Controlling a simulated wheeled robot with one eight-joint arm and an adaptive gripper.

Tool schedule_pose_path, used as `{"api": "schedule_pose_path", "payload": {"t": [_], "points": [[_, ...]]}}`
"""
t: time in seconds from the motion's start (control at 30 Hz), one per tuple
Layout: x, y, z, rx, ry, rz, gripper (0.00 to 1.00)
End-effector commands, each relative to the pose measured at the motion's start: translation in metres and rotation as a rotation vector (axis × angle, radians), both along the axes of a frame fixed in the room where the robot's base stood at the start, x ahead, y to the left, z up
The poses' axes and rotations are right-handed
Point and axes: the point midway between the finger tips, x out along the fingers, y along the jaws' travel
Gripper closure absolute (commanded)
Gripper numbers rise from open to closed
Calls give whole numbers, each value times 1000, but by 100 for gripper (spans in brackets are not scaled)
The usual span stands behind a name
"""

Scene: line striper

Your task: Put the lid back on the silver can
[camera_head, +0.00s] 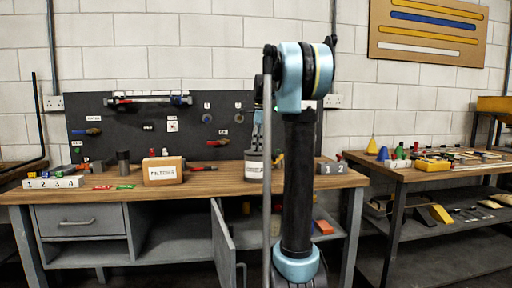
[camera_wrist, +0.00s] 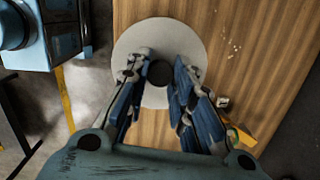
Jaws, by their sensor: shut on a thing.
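The lid is a pale grey round disc (camera_wrist: 158,32) with a dark knob (camera_wrist: 161,73) at its middle, seen from above in the wrist view. My gripper (camera_wrist: 158,78) has its fingers on either side of the knob and is shut on it. In the head view the silver can (camera_head: 253,172), a grey cylinder with a white label, stands upright on the wooden bench. My gripper (camera_head: 257,146) points down right above it. The lid hides the can in the wrist view. I cannot tell whether the lid touches the rim; my arm partly blocks the head view.
A labelled cardboard box (camera_head: 164,171) stands left of the can on the workbench (camera_head: 212,180). A dark cylinder (camera_head: 123,162) and a numbered block (camera_head: 53,182) are farther left. Another numbered block (camera_head: 331,168) is at the right end. A cabinet door (camera_head: 223,238) hangs open below.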

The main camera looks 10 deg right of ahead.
Motion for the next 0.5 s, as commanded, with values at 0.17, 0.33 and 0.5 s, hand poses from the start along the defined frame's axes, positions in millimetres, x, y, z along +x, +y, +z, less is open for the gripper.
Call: {"api": "schedule_pose_path", "payload": {"t": [0.17, 0.33, 0.5], "points": [[0, 0, -1, 0, 0, 0, 100], [0, 0, -1, 0, 0, 0, 100], [0, 0, -1, 0, 0, 0, 55]]}}
